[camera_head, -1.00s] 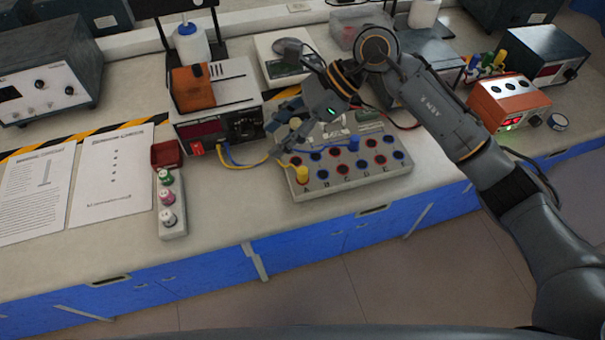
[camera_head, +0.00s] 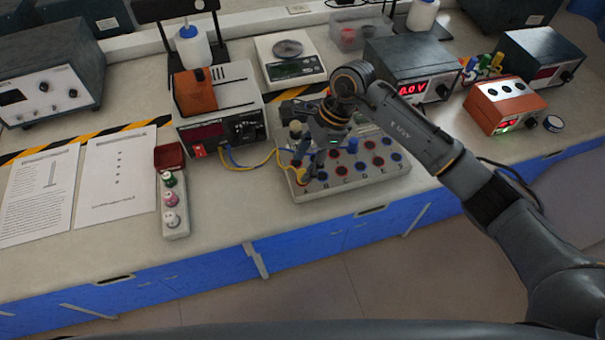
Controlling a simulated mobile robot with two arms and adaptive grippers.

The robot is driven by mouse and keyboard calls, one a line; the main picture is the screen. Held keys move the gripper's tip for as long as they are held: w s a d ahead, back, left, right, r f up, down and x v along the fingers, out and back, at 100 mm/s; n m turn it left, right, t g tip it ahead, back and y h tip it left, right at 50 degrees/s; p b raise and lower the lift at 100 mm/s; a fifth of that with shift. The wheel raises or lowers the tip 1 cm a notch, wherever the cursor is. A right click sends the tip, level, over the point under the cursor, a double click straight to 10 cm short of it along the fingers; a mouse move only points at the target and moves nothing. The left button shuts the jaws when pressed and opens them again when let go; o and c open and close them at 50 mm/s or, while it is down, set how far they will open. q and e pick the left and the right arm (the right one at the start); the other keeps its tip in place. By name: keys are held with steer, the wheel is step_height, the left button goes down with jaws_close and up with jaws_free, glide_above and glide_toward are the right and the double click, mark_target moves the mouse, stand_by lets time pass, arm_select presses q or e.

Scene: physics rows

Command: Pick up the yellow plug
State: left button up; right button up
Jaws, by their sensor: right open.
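The yellow plug (camera_head: 301,176) stands in the front left socket area of the grey socket board (camera_head: 345,188), with a yellow cable running off to the left. My right gripper (camera_head: 307,163) points down just above the plug, its fingers close around or beside its top. It is open; whether the fingers touch the plug I cannot tell. The gripper and wrist hide the back left part of the board. My left gripper is not in view.
A blue plug (camera_head: 353,145) stands in the board to the right. A power supply (camera_head: 215,135) stands left of the board, its yellow and blue cables leading to it. The bench front is clear.

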mark_target(303, 172)
steer(key=x, duration=0.1)
steer(key=p+x, duration=0.1)
steer(key=x, duration=0.1)
steer(key=shift+d+f, duration=0.25)
steer(key=shift+f, duration=0.1)
steer(key=shift+a+f, duration=0.1)
steer(key=shift+f, duration=0.2)
jaws_close()
steer(key=shift+r, duration=0.1)
steer(key=shift+r, duration=0.65)
steer(key=s+r+b, duration=0.4)
steer(key=s+r, duration=0.7)
steer(key=s, duration=0.3)
steer(key=shift+r, duration=0.25)
steer(key=shift+a, duration=0.15)
